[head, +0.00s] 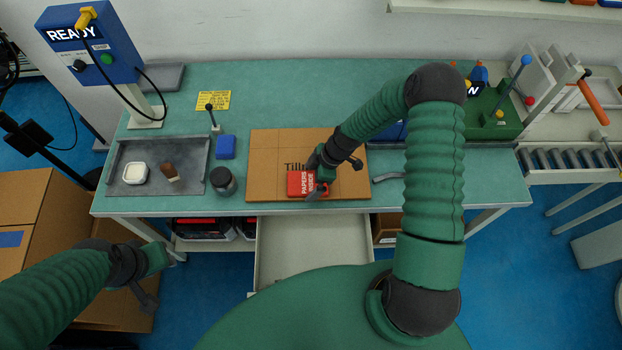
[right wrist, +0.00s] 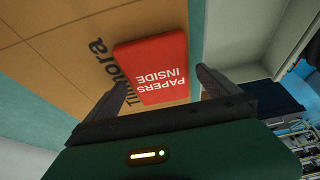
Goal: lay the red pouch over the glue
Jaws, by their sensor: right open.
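The red pouch (head: 301,184), printed "PAPERS INSIDE", lies on the brown cardboard (head: 345,190), over part of its printed name. My right gripper (head: 318,178) is at the pouch's right side. In the right wrist view the open fingers (right wrist: 163,84) stand on either side of the red pouch (right wrist: 153,62), with gaps between them and it. I see no glue; whether any is under the pouch I cannot tell. My left gripper (head: 150,278) hangs low at the left, away from the bench, and its jaws are unclear.
A grey tray (head: 117,180) with a white dish (head: 134,173) and a brush (head: 170,173) is on the left. A dark jar (head: 223,182) and a blue block (head: 226,147) stand between tray and cardboard. An open drawer (head: 300,225) juts out below the bench edge.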

